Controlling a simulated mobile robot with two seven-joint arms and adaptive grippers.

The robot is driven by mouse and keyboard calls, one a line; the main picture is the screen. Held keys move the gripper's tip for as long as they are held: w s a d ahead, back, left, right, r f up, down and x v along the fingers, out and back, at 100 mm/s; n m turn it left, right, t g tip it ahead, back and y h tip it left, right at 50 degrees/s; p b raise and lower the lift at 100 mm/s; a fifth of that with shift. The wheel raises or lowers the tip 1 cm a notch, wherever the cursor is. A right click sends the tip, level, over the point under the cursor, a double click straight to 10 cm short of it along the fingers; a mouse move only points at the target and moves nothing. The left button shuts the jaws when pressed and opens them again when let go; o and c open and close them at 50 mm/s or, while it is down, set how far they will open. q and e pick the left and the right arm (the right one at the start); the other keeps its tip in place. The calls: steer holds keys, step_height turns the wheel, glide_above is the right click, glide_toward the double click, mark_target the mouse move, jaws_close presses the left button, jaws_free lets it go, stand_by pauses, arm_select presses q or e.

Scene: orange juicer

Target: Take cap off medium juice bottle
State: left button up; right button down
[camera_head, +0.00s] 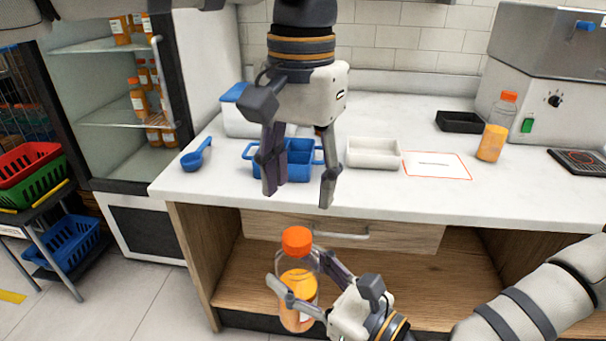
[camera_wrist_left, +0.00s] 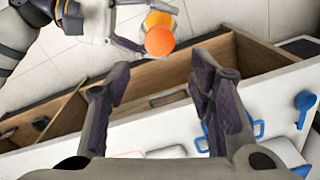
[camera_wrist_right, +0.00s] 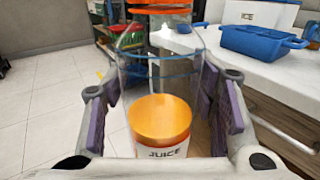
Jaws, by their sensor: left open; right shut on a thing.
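A clear juice bottle (camera_head: 298,284) with orange juice and an orange cap (camera_head: 297,241) is upright in front of the counter. My right gripper (camera_head: 296,274) is shut on the bottle's body; the right wrist view shows the bottle (camera_wrist_right: 160,120) between the fingers. My left gripper (camera_head: 299,194) is open and empty, above and apart from the cap, over the counter's front edge. In the left wrist view the cap (camera_wrist_left: 160,41) lies beyond the open fingers (camera_wrist_left: 158,90). Another capped bottle (camera_head: 493,130) stands on the counter at the right.
The white counter (camera_head: 240,197) holds a blue basket (camera_head: 297,170), a blue scoop (camera_head: 197,154), a white tray (camera_head: 373,153), a black tray (camera_head: 460,121) and a juicer machine (camera_head: 546,75). An open fridge (camera_head: 105,95) with bottles stands left. Free room lies around the held bottle.

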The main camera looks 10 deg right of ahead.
mark_target(302, 234)
arm_select(q)
steer(key=shift+s+d+f, duration=0.1)
steer(key=shift+s+d, duration=0.05)
steer(key=shift+s, duration=0.05)
step_height(302, 234, down, 8)
steer(key=shift+r, duration=0.25)
steer(key=shift+c, duration=0.6)
